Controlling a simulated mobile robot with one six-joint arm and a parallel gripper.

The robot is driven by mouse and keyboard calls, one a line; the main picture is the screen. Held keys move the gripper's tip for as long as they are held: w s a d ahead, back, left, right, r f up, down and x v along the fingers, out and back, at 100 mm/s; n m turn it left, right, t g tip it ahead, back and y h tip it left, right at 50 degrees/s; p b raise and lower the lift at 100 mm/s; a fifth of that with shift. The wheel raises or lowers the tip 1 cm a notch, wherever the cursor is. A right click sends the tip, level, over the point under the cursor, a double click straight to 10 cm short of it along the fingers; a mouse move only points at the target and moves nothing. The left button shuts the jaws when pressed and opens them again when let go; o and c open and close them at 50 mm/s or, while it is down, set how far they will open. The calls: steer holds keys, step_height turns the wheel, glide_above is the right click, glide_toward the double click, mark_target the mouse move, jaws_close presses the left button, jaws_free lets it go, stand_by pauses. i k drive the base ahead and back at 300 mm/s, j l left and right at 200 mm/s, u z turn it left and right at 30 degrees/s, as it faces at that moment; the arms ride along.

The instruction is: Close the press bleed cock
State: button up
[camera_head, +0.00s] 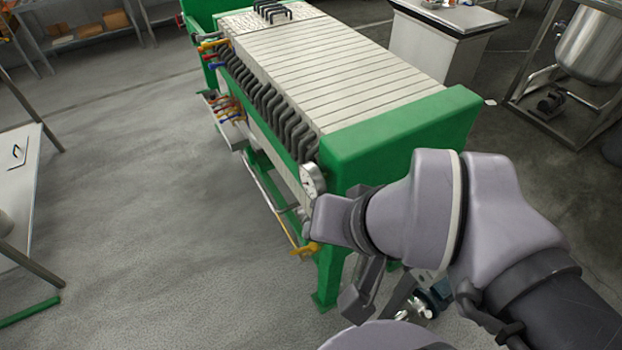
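The filter press has a green frame (400,135) and a long pack of pale plates. A yellow handle (304,249) sits low at its near left corner, on pipework below a round gauge (312,179). I cannot tell for sure that this is the bleed cock. Small red, yellow and blue handles (228,108) also show along the press's far left side. My gripper (366,295) hangs below my grey wrist, right of the yellow handle and apart from it. Dark finger parts show, but my wrist hides much of them, so their opening is unclear.
A metal fitting (414,308) shows low beside my arm. A steel table (18,190) stands at the left, a pale cabinet (435,50) behind the press, and a steel tank (597,45) at the upper right. The floor left of the press is clear.

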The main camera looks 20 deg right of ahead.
mark_target(301, 250)
steer(key=k+j+u, duration=0.2)
steer(key=j, duration=0.45)
steer(key=j+u, duration=0.15)
steer(key=j, duration=0.5)
